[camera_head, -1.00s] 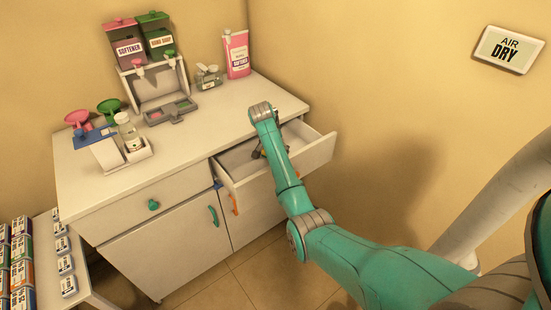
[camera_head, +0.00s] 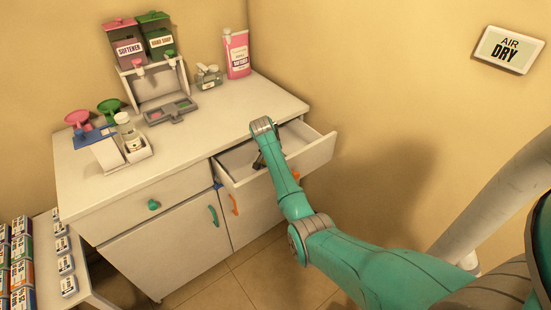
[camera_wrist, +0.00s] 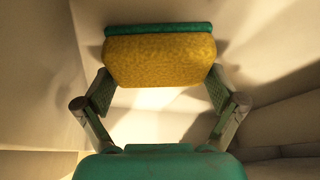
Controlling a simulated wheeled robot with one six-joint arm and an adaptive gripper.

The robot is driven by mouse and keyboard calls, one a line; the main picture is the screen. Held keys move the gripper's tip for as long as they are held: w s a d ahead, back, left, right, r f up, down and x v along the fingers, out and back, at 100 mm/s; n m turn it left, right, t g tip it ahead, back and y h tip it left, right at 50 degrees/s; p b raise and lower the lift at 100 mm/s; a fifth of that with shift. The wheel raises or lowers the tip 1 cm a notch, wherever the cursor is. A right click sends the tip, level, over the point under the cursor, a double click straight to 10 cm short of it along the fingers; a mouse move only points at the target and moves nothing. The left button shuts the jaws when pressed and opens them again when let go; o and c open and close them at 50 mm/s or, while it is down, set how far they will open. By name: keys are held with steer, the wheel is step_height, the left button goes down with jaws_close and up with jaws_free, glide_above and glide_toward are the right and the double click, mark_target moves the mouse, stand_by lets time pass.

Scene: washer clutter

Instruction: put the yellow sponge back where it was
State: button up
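The yellow sponge (camera_wrist: 160,58) has a green scouring layer along its far edge. In the wrist view it sits between the fingertips of my gripper (camera_wrist: 160,78), with the finger pads against its two ends, so my gripper appears shut on it. In the head view my gripper (camera_head: 260,160) points down inside the open drawer (camera_head: 305,162) at the right of the cabinet. The sponge is hidden there by the arm and drawer front. The wrist view shows pale drawer surfaces around it; whether the sponge touches the drawer floor I cannot tell.
The white cabinet top (camera_head: 225,115) holds dispensers (camera_head: 145,45), a pink softener bottle (camera_head: 237,54), and a white tray with a small bottle (camera_head: 130,135). The drawer walls stand close around my gripper. A low table with boxes (camera_head: 65,262) is at lower left.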

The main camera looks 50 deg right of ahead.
stand_by(0.3)
steer(key=v, duration=1.2)
steer(key=shift+r, duration=0.2)
steer(key=shift+d, duration=0.1)
